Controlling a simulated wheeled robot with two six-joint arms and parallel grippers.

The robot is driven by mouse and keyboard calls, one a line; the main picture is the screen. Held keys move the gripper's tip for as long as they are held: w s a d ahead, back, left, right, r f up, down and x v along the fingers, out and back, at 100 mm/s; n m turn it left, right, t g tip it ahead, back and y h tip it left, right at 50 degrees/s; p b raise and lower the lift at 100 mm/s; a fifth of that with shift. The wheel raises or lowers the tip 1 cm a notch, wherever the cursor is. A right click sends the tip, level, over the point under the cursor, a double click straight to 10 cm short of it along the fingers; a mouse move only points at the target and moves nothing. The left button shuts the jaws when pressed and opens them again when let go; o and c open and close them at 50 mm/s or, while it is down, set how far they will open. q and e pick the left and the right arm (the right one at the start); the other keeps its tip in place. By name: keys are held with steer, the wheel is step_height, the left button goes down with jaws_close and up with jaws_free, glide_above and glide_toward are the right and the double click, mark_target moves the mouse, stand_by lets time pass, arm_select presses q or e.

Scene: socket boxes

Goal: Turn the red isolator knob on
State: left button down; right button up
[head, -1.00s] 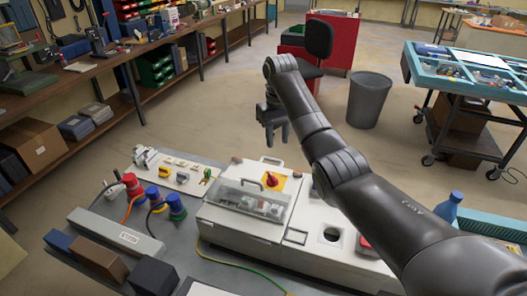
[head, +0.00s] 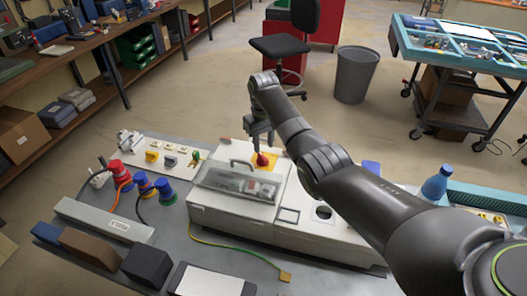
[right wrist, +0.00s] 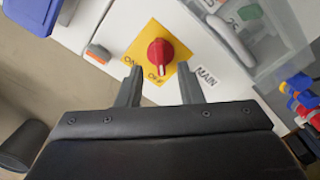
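The red isolator knob (head: 261,160) sits on a yellow plate on the white socket box (head: 225,217). In the right wrist view, the knob (right wrist: 160,52) is at upper middle, with ON and OFF lettering beside it on the plate (right wrist: 147,40). Its narrow end lies toward the OFF lettering. My right gripper (head: 261,143) is just above the knob, pointing down. In the right wrist view, its fingers (right wrist: 160,68) are open and spread to both sides of the knob's lower end, with nothing between them gripped. My left gripper is not in view.
A clear cover (head: 238,181) with a handle is beside the knob. Red and blue plugs (head: 143,183) stand at left. A yellow-green cable (head: 235,262) runs along the front of the bench.

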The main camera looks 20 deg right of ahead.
mark_target(263, 157)
step_height(263, 157, down, 5)
steer(key=shift+f, duration=0.1)
steer(key=shift+c, duration=0.4)
jaws_close()
